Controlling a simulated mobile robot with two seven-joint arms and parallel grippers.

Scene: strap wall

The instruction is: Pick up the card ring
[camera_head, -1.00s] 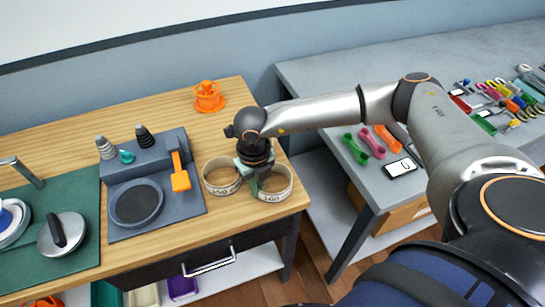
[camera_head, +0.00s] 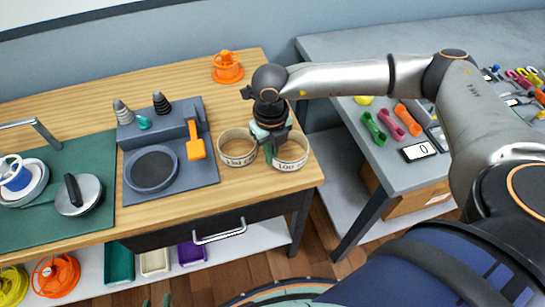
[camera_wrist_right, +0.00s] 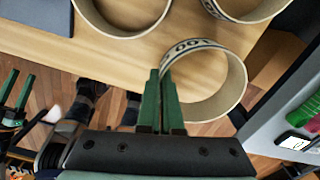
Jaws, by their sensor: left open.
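Two pale card rings with dark lettering stand at the right front of the wooden counter: a left one (camera_head: 238,160) and a right one (camera_head: 291,162). My right gripper (camera_head: 268,150) is low between them, at the right ring's left side. In the right wrist view its green fingers (camera_wrist_right: 160,75) are nearly together at the wall of the lettered ring (camera_wrist_right: 232,90) and look shut on it.
In the right wrist view another ring (camera_wrist_right: 120,34) lies left, and part of another (camera_wrist_right: 250,18) shows at the top. A grey table (camera_head: 400,178) with tools is right, across a gap.

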